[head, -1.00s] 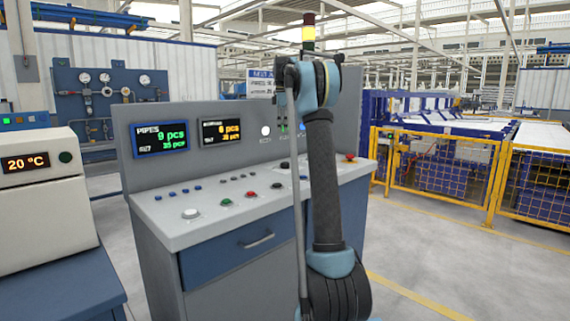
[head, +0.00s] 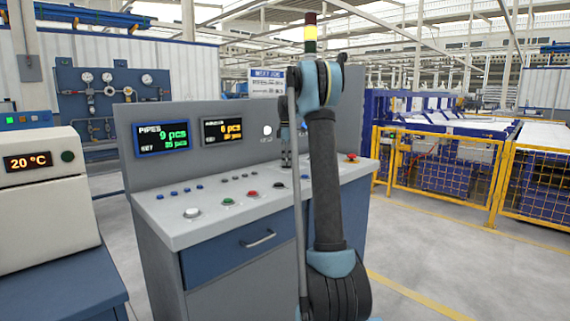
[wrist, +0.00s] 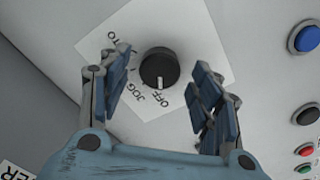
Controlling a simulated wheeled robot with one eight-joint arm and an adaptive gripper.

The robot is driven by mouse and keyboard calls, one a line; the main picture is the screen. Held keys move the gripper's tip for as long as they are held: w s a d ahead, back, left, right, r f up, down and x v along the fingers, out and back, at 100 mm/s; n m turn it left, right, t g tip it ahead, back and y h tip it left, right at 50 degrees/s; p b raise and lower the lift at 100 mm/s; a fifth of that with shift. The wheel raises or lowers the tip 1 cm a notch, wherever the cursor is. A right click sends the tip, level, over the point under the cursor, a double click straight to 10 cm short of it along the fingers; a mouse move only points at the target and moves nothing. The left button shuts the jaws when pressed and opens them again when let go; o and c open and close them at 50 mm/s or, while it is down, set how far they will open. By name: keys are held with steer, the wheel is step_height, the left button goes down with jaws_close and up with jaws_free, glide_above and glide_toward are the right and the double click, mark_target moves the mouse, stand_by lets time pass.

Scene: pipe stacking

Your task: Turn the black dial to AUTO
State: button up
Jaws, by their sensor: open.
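The black dial (wrist: 159,68) sits on a pale square plate (wrist: 203,30) in the wrist view. Its white pointer mark faces down in the picture, toward the OFF label (wrist: 160,99). A JOG label (wrist: 136,97) is beside OFF. Lettering at the plate's left is partly cut off by my finger, so I cannot read AUTO in full. My gripper (wrist: 163,100) is open, with one blue finger on each side of the dial and a gap to both. In the head view my gripper (head: 288,160) hangs over the console's right part; the dial is not clear there.
The grey console (head: 165,236) carries a white button (head: 192,213), a green button (head: 228,201), a red button (head: 252,193) and two displays. A blue button (wrist: 306,38) and a black button (wrist: 307,114) are right of the dial in the wrist view. A red button (head: 351,157) is farther right.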

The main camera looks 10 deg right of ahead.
steer(key=shift+f, duration=0.55)
